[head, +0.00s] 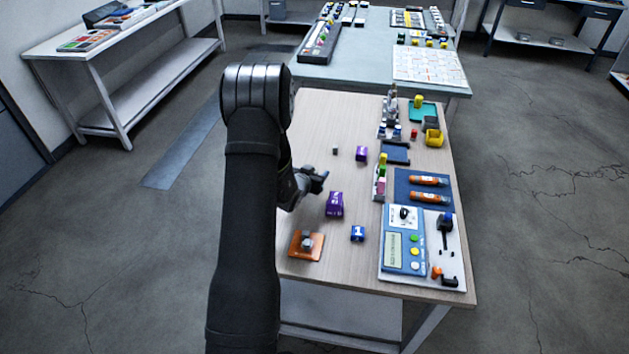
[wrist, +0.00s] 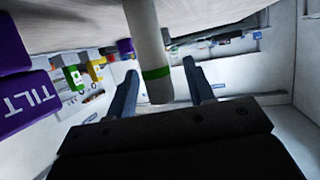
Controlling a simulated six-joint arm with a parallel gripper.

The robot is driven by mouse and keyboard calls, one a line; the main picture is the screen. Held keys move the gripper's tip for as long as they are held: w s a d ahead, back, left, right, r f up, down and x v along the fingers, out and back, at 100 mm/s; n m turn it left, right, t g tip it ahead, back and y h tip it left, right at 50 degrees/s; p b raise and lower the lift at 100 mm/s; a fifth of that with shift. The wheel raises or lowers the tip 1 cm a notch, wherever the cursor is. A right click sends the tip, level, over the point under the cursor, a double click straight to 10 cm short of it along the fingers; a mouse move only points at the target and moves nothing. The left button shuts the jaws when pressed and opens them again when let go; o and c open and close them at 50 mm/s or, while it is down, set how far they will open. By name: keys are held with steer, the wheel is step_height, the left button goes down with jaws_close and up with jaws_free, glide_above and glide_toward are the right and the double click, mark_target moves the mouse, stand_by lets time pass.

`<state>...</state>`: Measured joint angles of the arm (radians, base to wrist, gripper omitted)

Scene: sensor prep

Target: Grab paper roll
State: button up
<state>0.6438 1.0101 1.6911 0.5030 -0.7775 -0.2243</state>
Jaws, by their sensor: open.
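A pale, off-white cylinder with a green band near its end (wrist: 147,45) shows in the wrist view and looks like the paper roll. It lies between my two fingers in that picture, with a gap on each side, and its near end is close to the palm. My gripper (wrist: 160,68) is open. In the head view, my gripper (head: 318,183) is low over the left part of the wooden table, partly hidden by my arm. I cannot make out the pale cylinder in the head view; my arm may hide it.
A purple block marked TILT (wrist: 27,103) is at the left in the wrist view. In the head view, a purple block (head: 335,204), a blue block (head: 358,233) and an orange plate (head: 293,252) are near my gripper. A blue instrument (head: 393,275) stands at the right front.

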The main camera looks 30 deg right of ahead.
steer(key=shift+w+d+f, duration=0.2)
steer(key=shift+d, duration=0.15)
steer(key=shift+c, duration=0.2)
jaws_close()
steer(key=shift+r, duration=0.15)
